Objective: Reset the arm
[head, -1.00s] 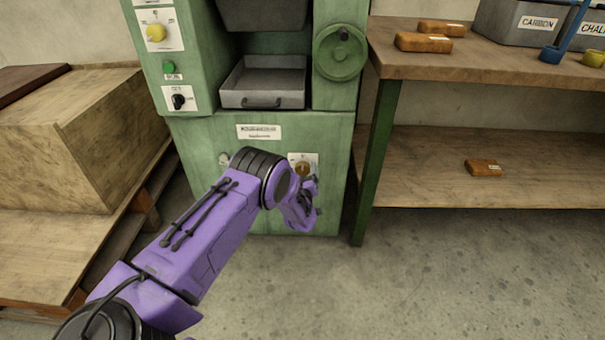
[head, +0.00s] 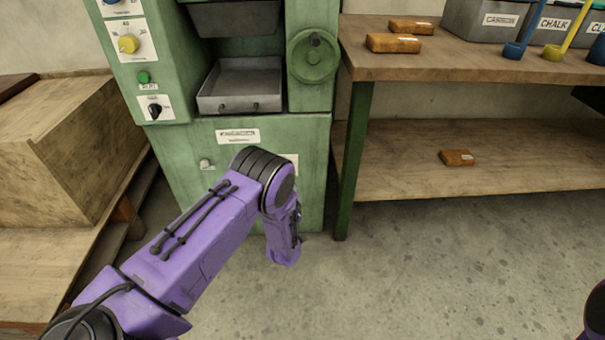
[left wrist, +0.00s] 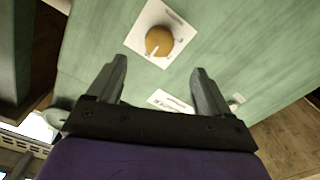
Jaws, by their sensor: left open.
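My left arm (head: 190,240) is purple and reaches in from the lower left of the head view, in front of the green machine (head: 260,140). Its wrist end hangs down before the machine's lower front, and the fingers cannot be made out there. In the left wrist view my left gripper (left wrist: 155,90) is open and empty, its two grey fingers well apart. Beyond the fingers is the machine's green face with an orange-brown knob (left wrist: 159,41) on a white plate, apart from the fingers. My right gripper is not in view; a dark and purple piece of mine shows at the right edge.
The machine holds a grey tray (head: 241,84), a handwheel (head: 313,56) and a yellow knob (head: 128,43). A workbench (head: 440,62) at right carries orange-brown blocks (head: 394,43) and grey bins (head: 485,20); another block (head: 457,158) lies on its lower shelf. A wooden crate (head: 50,160) stands left. Floor in front is clear.

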